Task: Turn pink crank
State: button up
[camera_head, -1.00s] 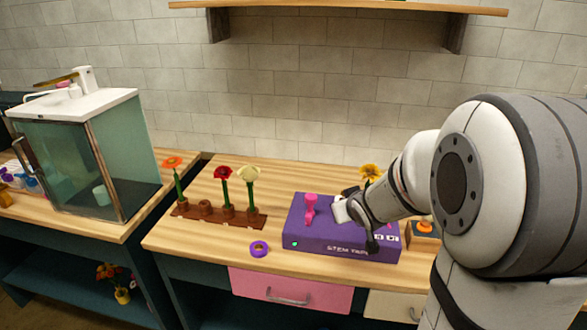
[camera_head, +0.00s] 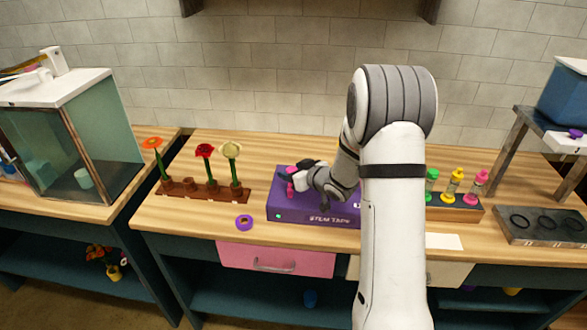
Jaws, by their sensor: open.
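The pink crank (camera_head: 290,189) stands on top of the purple stem tape box (camera_head: 282,210), near its left end. My gripper (camera_head: 293,174) is open at the crank, over the box, and hides part of the crank's top. I cannot tell whether the fingers touch it. My forearm covers the right end of the box.
Right of my arm are colored bottles (camera_head: 453,186) and a dark tray (camera_head: 545,227). A glass cabinet (camera_head: 75,140) stands far left.

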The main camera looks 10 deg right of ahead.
jog(key=shift+w+a+f, duration=0.2)
jog(key=shift+w, duration=0.15)
jog(key=shift+c, duration=0.2)
